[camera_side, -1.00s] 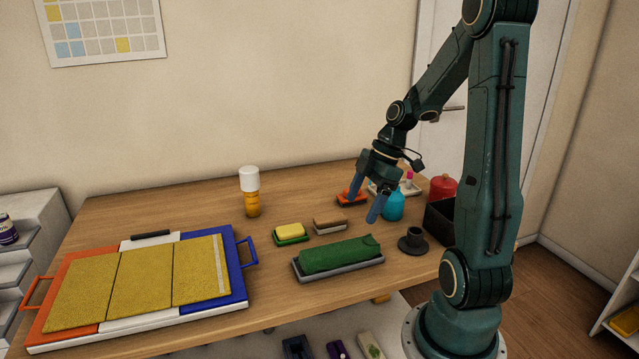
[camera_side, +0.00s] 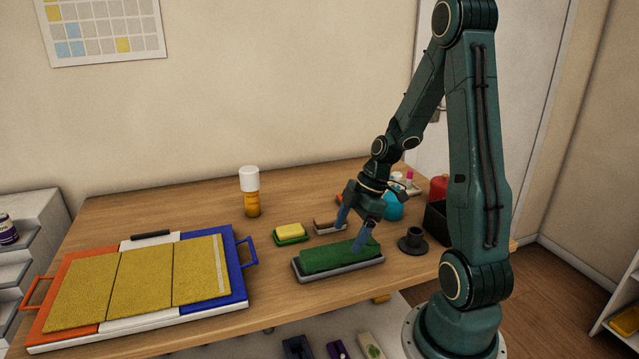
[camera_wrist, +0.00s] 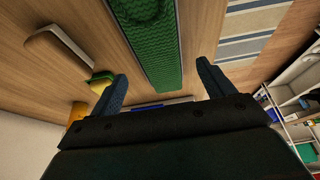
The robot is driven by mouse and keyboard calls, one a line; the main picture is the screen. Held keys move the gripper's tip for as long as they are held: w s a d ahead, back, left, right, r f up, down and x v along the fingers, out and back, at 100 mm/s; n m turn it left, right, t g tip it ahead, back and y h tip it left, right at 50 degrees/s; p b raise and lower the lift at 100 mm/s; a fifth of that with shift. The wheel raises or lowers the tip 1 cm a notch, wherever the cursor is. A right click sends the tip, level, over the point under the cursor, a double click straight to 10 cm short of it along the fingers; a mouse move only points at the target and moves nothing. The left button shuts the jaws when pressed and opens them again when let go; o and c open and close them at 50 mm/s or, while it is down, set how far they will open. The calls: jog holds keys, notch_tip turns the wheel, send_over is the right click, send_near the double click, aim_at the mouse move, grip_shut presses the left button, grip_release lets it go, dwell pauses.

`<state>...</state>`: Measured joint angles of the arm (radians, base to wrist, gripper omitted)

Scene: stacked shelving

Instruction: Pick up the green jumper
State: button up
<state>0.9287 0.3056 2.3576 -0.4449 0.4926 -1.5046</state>
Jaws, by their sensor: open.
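The green jumper (camera_side: 330,258) is a long, folded knit bundle lying on a grey tray (camera_side: 341,273) near the front of the table. It also shows in the wrist view as a green textured strip (camera_wrist: 157,45) running up from between my fingers. My gripper (camera_side: 350,233) is open and empty, pointing down. In the side view its fingers appear at the right end of the jumper, one in front of it and one behind. In the wrist view the fingers (camera_wrist: 162,88) sit apart on either side of the strip. I cannot tell whether they touch it.
A yellow sponge on a green dish (camera_side: 290,232) and a brown brush (camera_side: 329,226) lie just behind the tray. A coloured board with yellow panels (camera_side: 140,285) fills the left. A bottle (camera_side: 250,192) stands behind.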

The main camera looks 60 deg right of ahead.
aim_at(342, 248)
jog(key=shift+x, duration=2.1)
jog(key=shift+c, duration=0.2)
jog(key=c, duration=1.1)
